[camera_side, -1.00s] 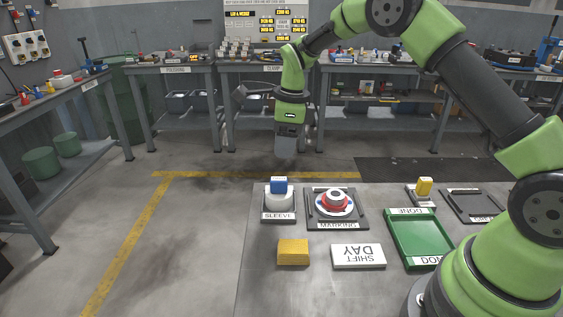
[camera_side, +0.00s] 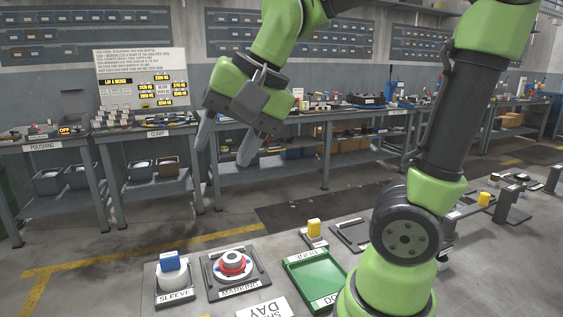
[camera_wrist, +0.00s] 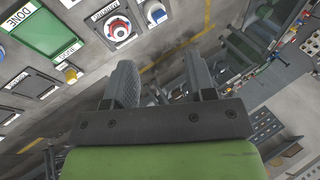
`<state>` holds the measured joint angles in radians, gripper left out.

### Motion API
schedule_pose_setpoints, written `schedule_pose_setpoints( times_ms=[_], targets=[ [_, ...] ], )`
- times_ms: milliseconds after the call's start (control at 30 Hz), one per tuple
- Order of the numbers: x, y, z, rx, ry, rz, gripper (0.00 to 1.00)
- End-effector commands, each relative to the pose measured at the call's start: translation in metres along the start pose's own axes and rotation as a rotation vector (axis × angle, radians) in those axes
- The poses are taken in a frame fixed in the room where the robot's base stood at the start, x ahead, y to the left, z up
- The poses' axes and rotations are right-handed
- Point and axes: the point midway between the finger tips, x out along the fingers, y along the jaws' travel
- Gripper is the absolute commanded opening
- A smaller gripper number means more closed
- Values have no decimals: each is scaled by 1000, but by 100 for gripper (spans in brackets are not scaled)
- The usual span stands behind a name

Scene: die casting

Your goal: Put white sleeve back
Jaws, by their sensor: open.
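In the side view a white sleeve (camera_side: 172,278) stands on the dark holder labelled SLEEVE (camera_side: 176,297), with a blue block (camera_side: 170,261) on top of it. It also shows at the top of the wrist view (camera_wrist: 157,14). Beside it, the MARKING holder (camera_side: 240,289) carries a red and white round part (camera_side: 233,262). My gripper (camera_side: 226,145) is open and empty, high above and behind the bench with its fingers pointing down, well apart from the sleeve. Both fingers also show in the wrist view (camera_wrist: 160,80).
A green tray labelled DONE (camera_side: 314,281) lies right of the MARKING holder. A yellow-topped piece (camera_side: 314,229) stands behind it. A white SHIFT DAY plate (camera_side: 263,308) lies at the front. Workbenches line the wall; the air around my gripper is clear.

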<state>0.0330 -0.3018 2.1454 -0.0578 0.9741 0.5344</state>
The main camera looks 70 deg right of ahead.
Motion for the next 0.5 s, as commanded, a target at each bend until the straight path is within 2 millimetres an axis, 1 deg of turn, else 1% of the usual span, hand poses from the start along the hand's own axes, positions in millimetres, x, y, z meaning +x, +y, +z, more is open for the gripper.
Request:
schedule_pose_setpoints(
  times_ms=[33, 100, 200, 333, 500],
  targets=[
    [-10, 12, 14, -112, 19, -35, 50],
    [-17, 26, 28, -258, 41, -67, 50],
    [-22, 42, 43, -418, 71, -100, 50],
    [-22, 54, 54, -540, 96, -119, 50],
    [-22, 58, 56, -577, 102, -123, 50]
  ],
)
